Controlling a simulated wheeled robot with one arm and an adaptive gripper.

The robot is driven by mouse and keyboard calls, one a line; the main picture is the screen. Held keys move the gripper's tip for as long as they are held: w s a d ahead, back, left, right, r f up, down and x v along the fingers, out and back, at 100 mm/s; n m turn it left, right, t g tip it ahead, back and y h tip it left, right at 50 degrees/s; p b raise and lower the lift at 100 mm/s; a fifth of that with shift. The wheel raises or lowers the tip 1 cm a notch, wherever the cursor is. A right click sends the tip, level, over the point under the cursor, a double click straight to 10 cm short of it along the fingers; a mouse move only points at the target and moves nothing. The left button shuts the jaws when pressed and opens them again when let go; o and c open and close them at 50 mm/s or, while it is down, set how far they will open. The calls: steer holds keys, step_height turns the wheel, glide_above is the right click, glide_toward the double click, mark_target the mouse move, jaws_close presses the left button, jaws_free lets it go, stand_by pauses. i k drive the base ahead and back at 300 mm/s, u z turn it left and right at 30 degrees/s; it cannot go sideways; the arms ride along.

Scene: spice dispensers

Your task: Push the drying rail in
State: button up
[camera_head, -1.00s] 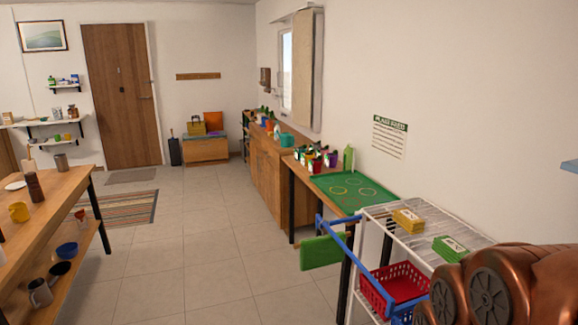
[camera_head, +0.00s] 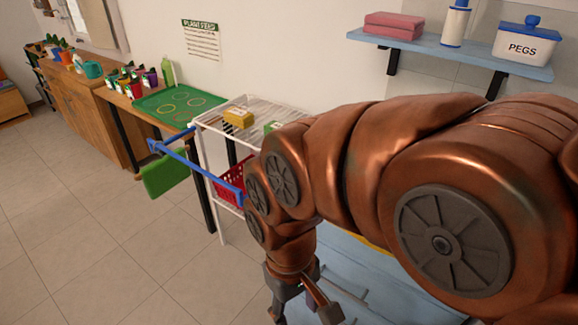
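The drying rail (camera_head: 208,174) is a blue bar frame that sticks out to the left, in front of the white wire rack. A green cloth (camera_head: 166,176) hangs at its outer end. One end of the rail passes close to or behind my copper arm, so its mounting is hidden. My gripper (camera_head: 301,305) points down at the bottom edge of the view, to the right of and nearer than the rail, apart from it.
A white wire rack (camera_head: 211,121) holds yellow and green packs, with a red basket (camera_head: 229,188) below. A green-topped table (camera_head: 150,106) stands behind the rail. A pale blue surface (camera_head: 385,290) lies under my arm. The tiled floor at left is clear. A blue wall shelf (camera_head: 440,46) is upper right.

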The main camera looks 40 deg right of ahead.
mark_target(240, 197)
steer(key=u, duration=0.35)
steer(key=k, duration=0.4)
steer(key=u, duration=1.2)
steer(key=i, duration=1.15)
steer(key=z, duration=0.4)
